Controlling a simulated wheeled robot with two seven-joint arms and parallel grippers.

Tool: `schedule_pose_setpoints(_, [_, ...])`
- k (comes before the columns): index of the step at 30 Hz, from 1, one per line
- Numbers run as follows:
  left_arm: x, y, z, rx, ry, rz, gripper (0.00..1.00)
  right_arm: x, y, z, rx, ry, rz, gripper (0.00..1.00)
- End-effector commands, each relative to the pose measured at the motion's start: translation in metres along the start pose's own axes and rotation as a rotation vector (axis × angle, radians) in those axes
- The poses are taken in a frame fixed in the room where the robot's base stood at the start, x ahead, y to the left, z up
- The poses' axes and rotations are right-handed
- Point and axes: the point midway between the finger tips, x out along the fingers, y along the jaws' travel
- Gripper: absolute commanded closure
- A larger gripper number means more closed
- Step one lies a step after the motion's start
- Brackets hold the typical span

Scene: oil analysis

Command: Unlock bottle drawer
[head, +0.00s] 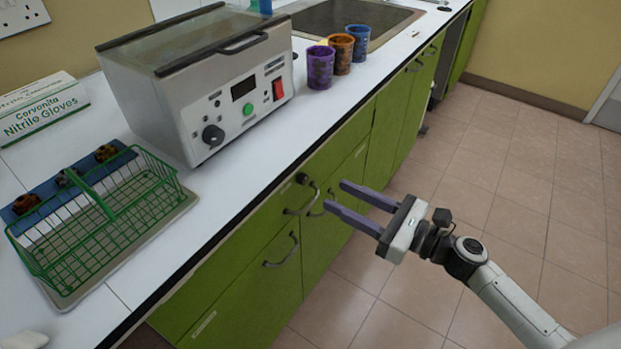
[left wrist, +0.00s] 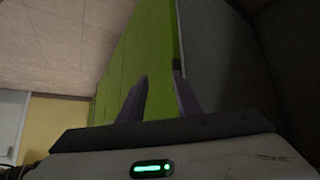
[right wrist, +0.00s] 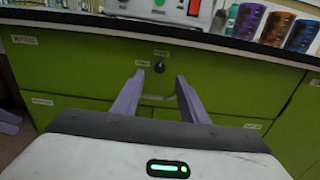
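A dark round lock knob (head: 302,178) sits near the top of a green drawer front (head: 262,205) under the counter. In the right wrist view the knob (right wrist: 159,67) is between and just beyond my fingertips, below a small label too small to read. My right gripper (head: 334,195) is open and empty, its purple fingers pointing at the drawer front, apart from the knob. Its fingers also show in the right wrist view (right wrist: 161,76). My left gripper (left wrist: 159,76) is open and empty, pointing along green cabinet fronts. Its fingertips show at the left edge of the right wrist view.
Grey handles (head: 281,252) stick out from the cabinet fronts. On the white counter stand a grey machine (head: 205,85), a green wire basket (head: 100,215), a glove box (head: 40,108) and purple, orange and blue cups (head: 320,68). The tiled floor (head: 500,170) at right is clear.

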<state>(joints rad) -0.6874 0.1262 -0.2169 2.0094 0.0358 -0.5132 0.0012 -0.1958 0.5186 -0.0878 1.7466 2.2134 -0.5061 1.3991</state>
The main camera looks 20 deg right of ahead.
Motion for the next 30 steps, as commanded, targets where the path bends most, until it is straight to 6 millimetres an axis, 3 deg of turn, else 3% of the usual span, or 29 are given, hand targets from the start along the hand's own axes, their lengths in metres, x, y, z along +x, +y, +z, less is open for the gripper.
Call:
schedule_pose_setpoints(6, [-0.002,0.001,0.003,-0.001,-0.009,0.000,0.69,0.043,-0.001,0.001,-0.004,-0.002,0.000,0.60])
schedule_pose_setpoints(12, [-0.002,0.001,0.003,-0.001,-0.010,0.000,0.69,0.070,0.000,0.000,-0.003,0.000,0.000,0.60])
schedule_pose_setpoints(24, [-0.001,0.000,0.000,0.000,-0.005,-0.001,0.69,0.079,0.000,-0.001,-0.004,0.002,-0.001,0.60])
schedule_pose_setpoints(30, [0.000,0.000,-0.003,0.001,0.000,-0.002,0.69,0.078,0.000,-0.001,-0.004,0.001,0.000,0.92])
